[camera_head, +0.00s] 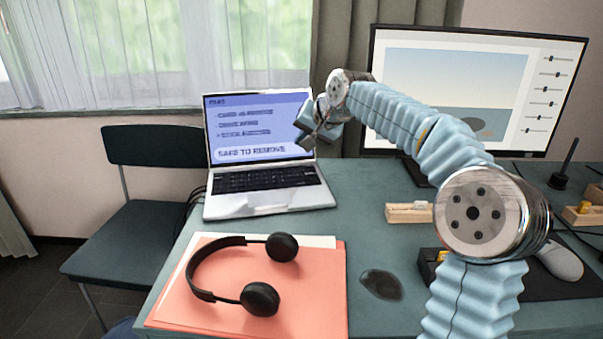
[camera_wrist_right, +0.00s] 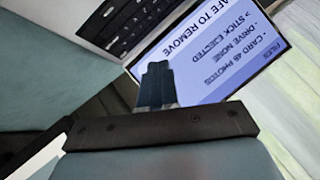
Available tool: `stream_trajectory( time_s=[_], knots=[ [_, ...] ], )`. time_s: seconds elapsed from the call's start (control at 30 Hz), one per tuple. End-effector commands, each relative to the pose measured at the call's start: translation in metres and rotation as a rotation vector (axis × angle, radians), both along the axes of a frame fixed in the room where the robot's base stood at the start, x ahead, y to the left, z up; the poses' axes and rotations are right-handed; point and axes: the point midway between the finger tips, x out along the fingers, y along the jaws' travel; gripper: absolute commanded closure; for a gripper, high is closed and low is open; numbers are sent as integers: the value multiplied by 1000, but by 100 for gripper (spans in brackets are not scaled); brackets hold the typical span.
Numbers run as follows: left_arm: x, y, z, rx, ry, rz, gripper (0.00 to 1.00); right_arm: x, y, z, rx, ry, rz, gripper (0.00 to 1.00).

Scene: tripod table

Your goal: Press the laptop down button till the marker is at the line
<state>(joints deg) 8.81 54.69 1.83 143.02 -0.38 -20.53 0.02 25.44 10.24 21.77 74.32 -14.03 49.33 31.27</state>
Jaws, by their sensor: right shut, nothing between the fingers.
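The open laptop (camera_head: 262,150) stands on the table's far left; its keyboard (camera_head: 262,179) faces me. Its blue screen (camera_wrist_right: 215,55) lists card, drive and stick lines under FILES. In the wrist view the ">" marker stands at the line "STICK EJECTED", and "SAFE TO REMOVE" is written below. I cannot make out which key is the down button. My right gripper (camera_head: 309,141) is shut and empty, in front of the screen's right edge and above the keyboard's right end. Its closed fingers (camera_wrist_right: 156,72) show apart from the keys in the wrist view. My left gripper is out of view.
Headphones (camera_head: 198,272) lie on a salmon folder (camera_head: 315,300) in front of the laptop. A large monitor (camera_head: 470,85) stands at the back right. A wooden block (camera_head: 405,214), a dark oval pad (camera_head: 381,284) and a mouse (camera_head: 560,261) lie right. A chair (camera_head: 130,240) stands left.

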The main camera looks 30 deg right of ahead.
Motion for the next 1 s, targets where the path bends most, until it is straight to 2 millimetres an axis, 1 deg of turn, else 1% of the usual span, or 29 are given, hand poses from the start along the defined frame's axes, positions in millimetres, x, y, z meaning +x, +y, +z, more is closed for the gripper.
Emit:
stream_trajectory(
  time_s=[0.33,0.47,0.6,0.77,0.8,0.9,1.0],
  knots=[
    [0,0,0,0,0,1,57,0,0,0,0,0,0,100],
    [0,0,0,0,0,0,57,0,0,-6,0,1,0,100],
    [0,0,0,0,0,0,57,-1,0,-21,0,2,-1,100],
    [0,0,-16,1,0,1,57,-1,0,-49,0,2,-1,100],
    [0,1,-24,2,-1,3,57,0,0,-57,0,1,-1,100],
    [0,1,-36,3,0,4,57,0,0,-69,0,0,0,100],
    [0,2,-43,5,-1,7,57,0,0,-78,1,-1,1,100]
  ],
)
